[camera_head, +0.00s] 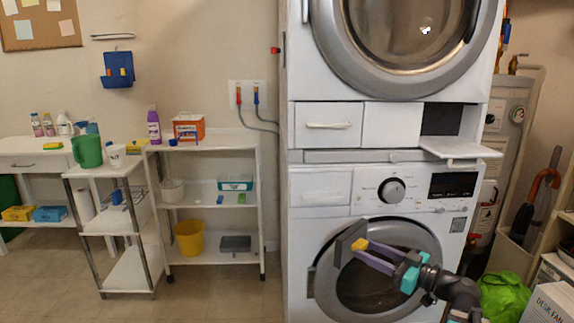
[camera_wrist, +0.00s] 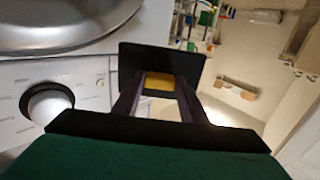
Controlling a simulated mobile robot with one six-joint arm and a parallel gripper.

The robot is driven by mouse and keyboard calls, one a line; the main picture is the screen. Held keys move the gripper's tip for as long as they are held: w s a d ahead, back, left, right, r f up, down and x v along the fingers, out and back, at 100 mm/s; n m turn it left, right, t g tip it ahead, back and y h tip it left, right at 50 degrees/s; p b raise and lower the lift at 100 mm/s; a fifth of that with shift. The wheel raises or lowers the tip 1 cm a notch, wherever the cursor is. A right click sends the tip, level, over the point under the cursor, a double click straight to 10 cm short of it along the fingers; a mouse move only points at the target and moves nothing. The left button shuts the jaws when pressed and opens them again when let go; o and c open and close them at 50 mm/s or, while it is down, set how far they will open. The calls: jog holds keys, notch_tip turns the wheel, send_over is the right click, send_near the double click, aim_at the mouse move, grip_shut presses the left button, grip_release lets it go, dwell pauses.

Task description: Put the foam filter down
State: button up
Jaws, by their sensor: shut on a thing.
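The foam filter (camera_head: 344,242) is a dark grey, flat slab held in front of the lower washing machine, near the upper left of its round door. It also shows in the wrist view (camera_wrist: 135,65) as a black slab beyond the fingers. My gripper (camera_head: 361,246) is shut on it, with a yellow part between the purple fingertips. In the wrist view my gripper (camera_wrist: 158,85) grips the slab near its middle; the fingers hide part of it. The filter is in the air, apart from any shelf.
The dryer's filter slot (camera_head: 441,119) is an open dark hole above a lowered flap (camera_head: 460,148). A white shelf unit (camera_head: 215,204) at left holds a yellow bucket (camera_head: 189,238) and a dark grey box (camera_head: 235,243). Its top has free room at right. A green bag (camera_head: 505,297) lies right.

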aim_at(352, 235)
jog(key=shift+n+g+y, duration=0.5)
jog(key=shift+g, duration=0.1)
jog(key=a+f, duration=0.1)
jog(key=a, duration=0.1)
jog(key=a+f, duration=0.2)
jog(key=shift+s+a+f, duration=0.1)
jog(key=shift+s+f, duration=0.05)
jog(key=shift+f, duration=0.1)
jog(key=shift+s+a+f+n+g+y, duration=0.15)
jog(key=shift+s+a+n+g+y, duration=0.2)
jog(key=shift+a, duration=0.25)
notch_tip(352, 235, up, 10)
jog(key=p, duration=1.8)
jog(key=shift+a, duration=0.4)
